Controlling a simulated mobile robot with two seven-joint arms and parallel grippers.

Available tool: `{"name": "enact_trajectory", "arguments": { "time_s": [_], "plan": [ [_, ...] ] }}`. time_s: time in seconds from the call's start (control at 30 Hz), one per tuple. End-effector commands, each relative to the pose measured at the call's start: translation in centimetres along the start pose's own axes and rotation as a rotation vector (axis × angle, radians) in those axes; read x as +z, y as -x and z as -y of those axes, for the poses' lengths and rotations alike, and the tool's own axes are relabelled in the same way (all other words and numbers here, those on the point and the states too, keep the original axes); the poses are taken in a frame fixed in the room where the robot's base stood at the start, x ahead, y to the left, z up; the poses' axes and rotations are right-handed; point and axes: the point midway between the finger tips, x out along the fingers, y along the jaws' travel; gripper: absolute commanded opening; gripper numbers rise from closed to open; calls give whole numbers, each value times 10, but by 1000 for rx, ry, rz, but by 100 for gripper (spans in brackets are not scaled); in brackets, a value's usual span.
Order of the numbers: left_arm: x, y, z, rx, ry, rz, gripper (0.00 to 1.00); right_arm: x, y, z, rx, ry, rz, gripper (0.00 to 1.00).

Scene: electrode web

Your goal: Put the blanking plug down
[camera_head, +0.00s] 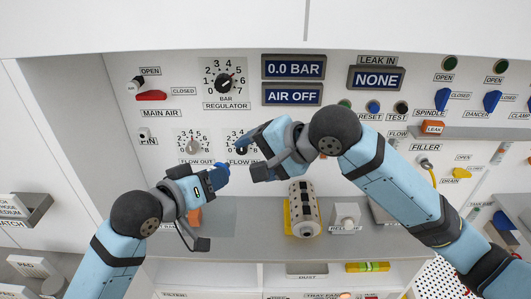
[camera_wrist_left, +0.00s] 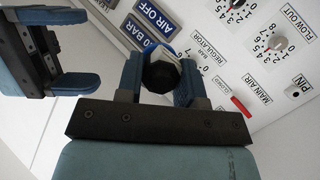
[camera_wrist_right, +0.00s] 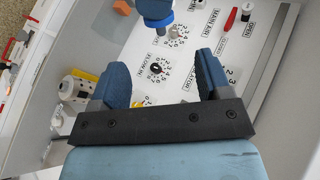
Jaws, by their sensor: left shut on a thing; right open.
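The blanking plug (camera_wrist_left: 160,74) shows as a dark, many-sided head with a pale and blue part behind it in the left wrist view. My left gripper (camera_wrist_left: 160,80) is shut on it, with one finger on each side. In the head view my left gripper (camera_head: 220,178) is in front of the panel, above the grey shelf, and the plug cannot be made out clearly there. My right gripper (camera_head: 254,152) is open and empty, above and to the right of the left one. In the right wrist view its fingers (camera_wrist_right: 163,75) stand wide apart.
The panel's flow knobs (camera_head: 192,147) are behind the grippers. A spotted cylinder (camera_head: 304,208) in a yellow holder and a pale release block (camera_head: 345,216) stand on the grey shelf (camera_head: 262,244). An orange piece (camera_head: 194,216) shows beside my left gripper.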

Motion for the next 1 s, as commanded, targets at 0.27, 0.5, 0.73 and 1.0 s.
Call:
{"name": "enact_trajectory", "arguments": {
  "time_s": [0.27,0.5,0.73,1.0],
  "plan": [
    [0,0,0,0,0,0,6,0,-55,0,0,0,1,71],
    [0,0,0,0,0,0,6,0,-88,0,-1,1,0,71],
    [0,0,0,0,0,0,6,0,-97,0,-1,2,-1,71],
    [0,0,0,0,0,0,6,0,-97,0,-1,2,-1,57]
  ]
}}
